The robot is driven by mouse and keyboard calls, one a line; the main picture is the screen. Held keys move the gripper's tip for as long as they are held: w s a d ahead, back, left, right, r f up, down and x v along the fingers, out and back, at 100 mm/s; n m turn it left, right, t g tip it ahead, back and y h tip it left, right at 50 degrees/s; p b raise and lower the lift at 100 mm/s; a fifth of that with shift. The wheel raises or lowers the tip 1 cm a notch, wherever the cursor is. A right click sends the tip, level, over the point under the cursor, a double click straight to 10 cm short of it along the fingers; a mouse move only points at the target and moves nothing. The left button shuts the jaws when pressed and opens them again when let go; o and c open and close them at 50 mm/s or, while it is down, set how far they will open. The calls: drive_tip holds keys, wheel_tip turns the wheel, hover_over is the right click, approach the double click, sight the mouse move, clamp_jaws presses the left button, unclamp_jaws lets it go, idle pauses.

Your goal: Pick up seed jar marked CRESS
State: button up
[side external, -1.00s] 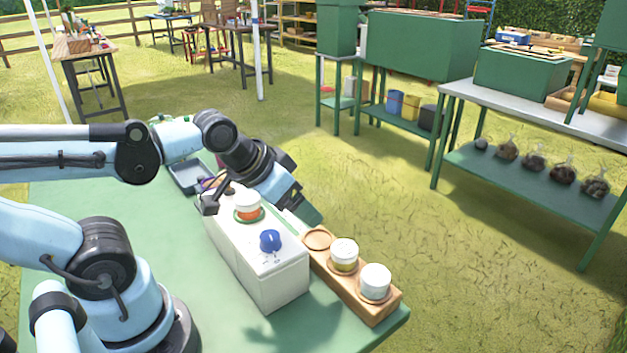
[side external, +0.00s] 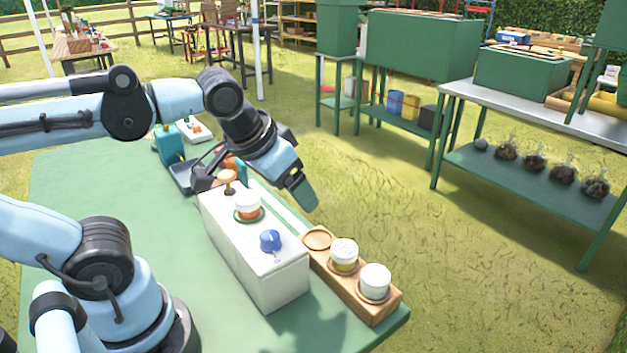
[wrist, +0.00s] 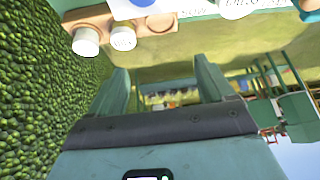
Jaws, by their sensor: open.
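Two white-lidded jars stand in a wooden rack at the front right of the table: one with a yellowish band (side external: 343,255) and one at the end (side external: 375,282). A third white-lidded jar with an orange band (side external: 247,206) sits on top of a white box. No label can be read as CRESS. My gripper (side external: 302,195) is open and empty, above and behind the rack, beyond the box. In the wrist view, its two green fingers (wrist: 163,85) are apart with nothing between them; two white jar lids (wrist: 86,42) (wrist: 123,38) show at upper left.
The wooden rack (side external: 337,283) has an empty round recess at its left end. The white box (side external: 262,270) carries a blue knob (side external: 270,240) and a wooden knob (side external: 227,181). A dark tray (side external: 185,177) lies behind. The green table (side external: 100,200) is clear at left.

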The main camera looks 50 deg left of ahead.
sight(247, 198)
drive_tip(key=s+f+n+y, duration=0.1)
drive_tip(key=s+f+n+g+y, duration=0.1)
drive_tip(key=y, duration=0.1)
drive_tip(key=shift+s+a+f+n+g, duration=0.1)
drive_tip(key=shift+s+f+n+g, duration=0.15)
drive_tip(key=shift+s+n+g, duration=0.1)
drive_tip(key=shift+s+a+n+y, duration=0.2)
drive_tip(key=shift+s+n+y, duration=0.25)
drive_tip(key=shift+y, duration=0.45)
drive_tip(key=n+y, duration=0.1)
drive_tip(key=s+r+n+y, duration=0.1)
drive_tip(key=n+y, duration=0.1)
drive_tip(key=n, duration=0.1)
drive_tip(key=shift+s+a+r+y, duration=0.25)
drive_tip(key=shift+a+r+y, duration=0.1)
drive_tip(key=shift+r+y, duration=0.05)
drive_tip(key=n+y, duration=0.1)
drive_tip(key=s+n+t+y, duration=0.1)
drive_tip(key=n, duration=0.1)
drive_tip(key=f+n+y, duration=0.1)
drive_tip(key=shift+s+n+t, duration=0.35)
drive_tip(key=shift+n, duration=0.05)
drive_tip(key=shift+a+f, duration=0.1)
drive_tip(key=shift+f, duration=0.5)
drive_tip(key=shift+x, duration=3.65)
drive_tip(key=shift+c, duration=0.2)
